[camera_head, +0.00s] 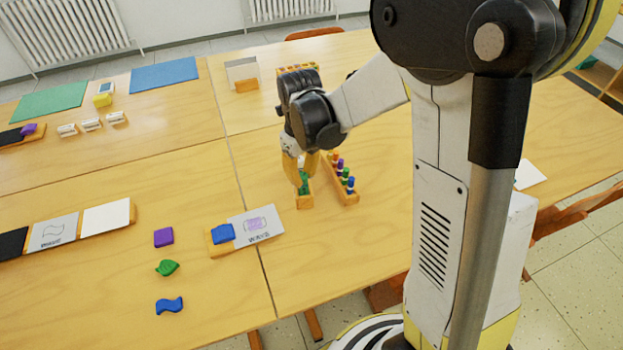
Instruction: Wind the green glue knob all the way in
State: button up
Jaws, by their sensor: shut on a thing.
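The green glue (304,187) stands in a small wooden holder (305,202) on the middle table. My gripper (301,177), with yellow fingers, comes down on it from above and is shut on its green knob. The fingers and wrist hide most of the knob. How far the knob is wound in cannot be seen at this size.
A wooden rack (353,199) with several coloured glue sticks stands close to the right. A blue stamp block (222,233) and a "WAVE" card (256,226) lie front left. Purple (163,237), green (167,268) and blue (169,305) pieces lie farther left. Bare table lies in front of the holder.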

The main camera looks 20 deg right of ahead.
jog(key=n, duration=0.9)
jog(key=o, duration=0.4)
jog(key=shift+n, duration=0.7)
jog(key=o, duration=1.2)
jog(key=shift+r, duration=0.15)
jog(key=shift+r+p, duration=2.05)
jog(key=shift+r, duration=0.8)
